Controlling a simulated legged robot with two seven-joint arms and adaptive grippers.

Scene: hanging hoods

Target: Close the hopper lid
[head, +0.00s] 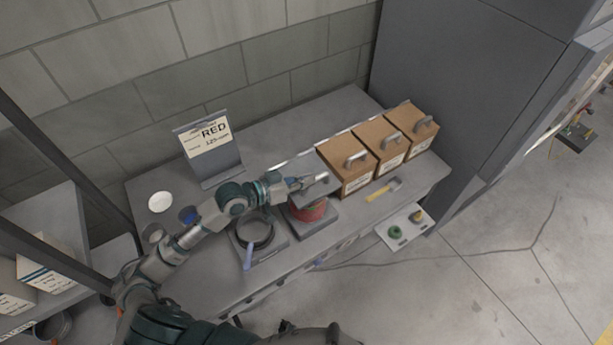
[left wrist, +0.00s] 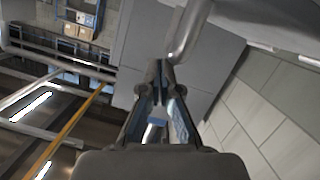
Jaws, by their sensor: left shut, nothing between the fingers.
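My left gripper (head: 308,183) reaches in from the left over the bench and is shut and empty. It is above and behind a round red container (head: 309,210), which it partly hides, and left of the brown boxes. In the left wrist view, the shut fingertips (left wrist: 165,66) are close to a bent metal handle (left wrist: 188,32) in front of a flat grey panel (left wrist: 135,50). I cannot tell whether the fingers touch the handle, or whether this panel is the hopper lid. My right gripper is not in view.
A black pan (head: 256,234) is left of the red container. A RED sign (head: 210,145) stands behind. A yellow-handled tool (head: 380,192) lies in front of the boxes. A tall grey cabinet (head: 465,85) bounds the right.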

